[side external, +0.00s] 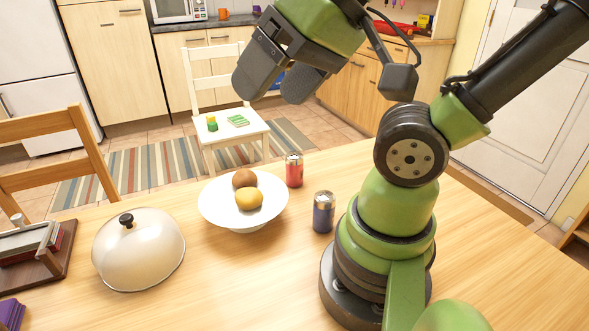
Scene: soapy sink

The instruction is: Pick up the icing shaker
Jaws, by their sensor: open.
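Two small shakers with silver tops stand upright on the wooden table (240,290). The red shaker (294,171) is just right of the white bowl, and the dark blue shaker (323,213) is nearer the camera, beside my arm's base. I cannot tell which of them is the icing shaker; no label is readable. My gripper (274,88) is open and empty, raised high above the table at the upper middle of the view. It appears well above both shakers and touches nothing. Its two dark fingers are apart.
A white bowl (215,208) holds a brown and a yellow round item. Left of it are a domed cover (140,252) with a black knob and a dark wooden stand (35,262). A white chair (222,120) stands beyond the table. The front middle of the table is clear.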

